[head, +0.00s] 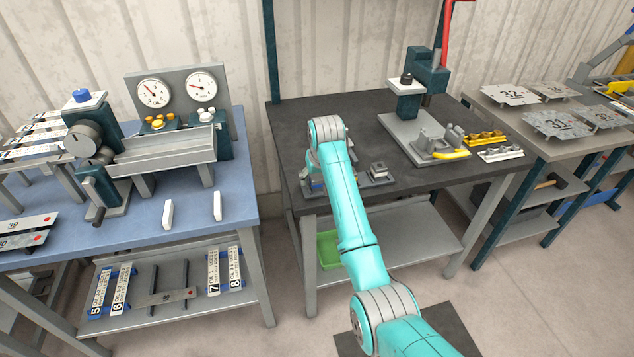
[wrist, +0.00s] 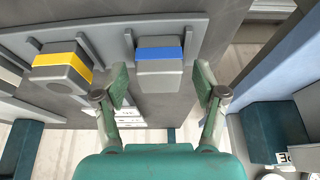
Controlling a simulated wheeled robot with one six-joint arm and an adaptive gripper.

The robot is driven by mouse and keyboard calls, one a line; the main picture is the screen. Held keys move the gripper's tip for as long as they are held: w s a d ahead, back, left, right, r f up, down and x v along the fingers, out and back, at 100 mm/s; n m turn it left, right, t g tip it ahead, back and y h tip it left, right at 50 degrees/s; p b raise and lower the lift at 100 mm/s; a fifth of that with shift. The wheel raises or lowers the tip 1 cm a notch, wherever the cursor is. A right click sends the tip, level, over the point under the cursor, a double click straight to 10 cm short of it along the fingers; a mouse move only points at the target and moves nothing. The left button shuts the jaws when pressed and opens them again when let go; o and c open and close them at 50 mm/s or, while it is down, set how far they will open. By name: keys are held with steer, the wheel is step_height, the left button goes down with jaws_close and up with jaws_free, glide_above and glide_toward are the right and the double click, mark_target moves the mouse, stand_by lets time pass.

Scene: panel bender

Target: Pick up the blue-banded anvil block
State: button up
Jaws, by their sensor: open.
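The blue-banded anvil block (wrist: 160,70) is a grey block with a blue band, standing in a grey rack (wrist: 110,27) in the wrist view. My gripper (wrist: 161,76) is open, one finger to each side of the block's near end, with gaps visible on both sides; I cannot tell whether they are level with it in depth. A yellow-banded block (wrist: 62,68) sits in the same rack to the left. In the head view my arm covers most of the rack and my gripper, and I cannot make out the blue-banded block there.
The rack is at the front left of the dark bench (head: 285,125), with a small grey block (head: 378,170) to its right. A press (head: 408,92) stands behind. A blue-topped bench (head: 190,220) with gauges is at left. A green bin (head: 328,250) sits below.

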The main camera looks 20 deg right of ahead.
jaws_close()
stand_by(0.3)
